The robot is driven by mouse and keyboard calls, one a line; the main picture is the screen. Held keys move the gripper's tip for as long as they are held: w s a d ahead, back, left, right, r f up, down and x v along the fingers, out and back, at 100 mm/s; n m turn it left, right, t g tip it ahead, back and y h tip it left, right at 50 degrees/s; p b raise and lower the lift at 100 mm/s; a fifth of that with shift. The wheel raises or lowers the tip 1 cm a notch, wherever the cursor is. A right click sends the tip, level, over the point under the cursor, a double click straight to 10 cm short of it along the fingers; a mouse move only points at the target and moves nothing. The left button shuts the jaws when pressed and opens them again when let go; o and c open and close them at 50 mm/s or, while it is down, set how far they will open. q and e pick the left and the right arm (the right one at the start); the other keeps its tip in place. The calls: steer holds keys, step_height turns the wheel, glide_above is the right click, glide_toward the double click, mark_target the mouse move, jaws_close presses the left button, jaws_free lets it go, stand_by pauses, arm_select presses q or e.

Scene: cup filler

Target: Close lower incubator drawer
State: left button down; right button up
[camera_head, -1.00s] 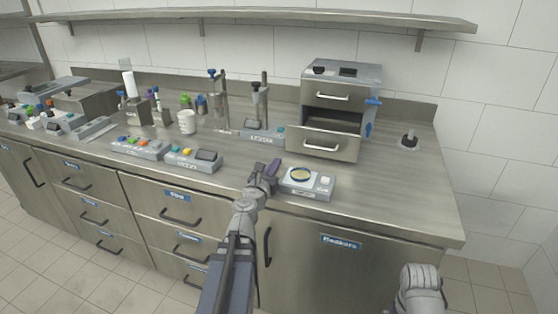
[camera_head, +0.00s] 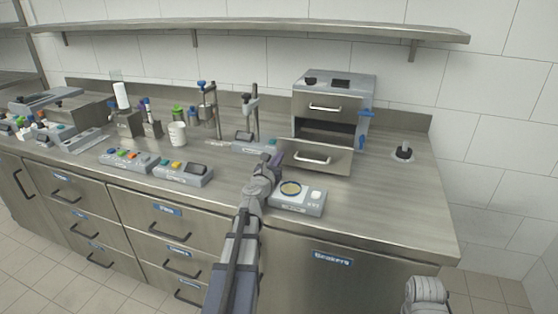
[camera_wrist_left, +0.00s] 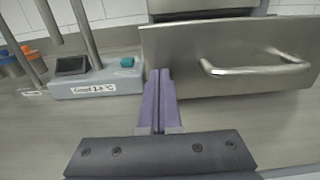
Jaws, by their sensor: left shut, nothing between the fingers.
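The incubator (camera_head: 333,90) is a steel box at the back right of the bench. Its lower drawer (camera_head: 335,158) is pulled out, with a bar handle on its front and a dark gap above it. Its upper drawer (camera_head: 345,104) is closed. My left gripper (camera_head: 276,160) is shut and empty, just left of the lower drawer's front. In the left wrist view the purple fingers (camera_wrist_left: 160,88) point toward the drawer front's lower left corner, and the drawer front (camera_wrist_left: 185,60) and handle lie to the right. I cannot tell whether they touch. My right gripper is not clearly visible; part of my right arm shows at the bottom right.
A stand with a grey base (camera_head: 250,146) is left of the drawer. A control box (camera_head: 183,173) lies further left. A round black-knobbed fitting (camera_head: 403,152) stands right; the bench's front right is clear.

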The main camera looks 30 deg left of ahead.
arm_select(q)
steer(key=x, duration=0.5)
steer(key=shift+s+d, duration=0.1)
steer(key=shift+s, duration=0.1)
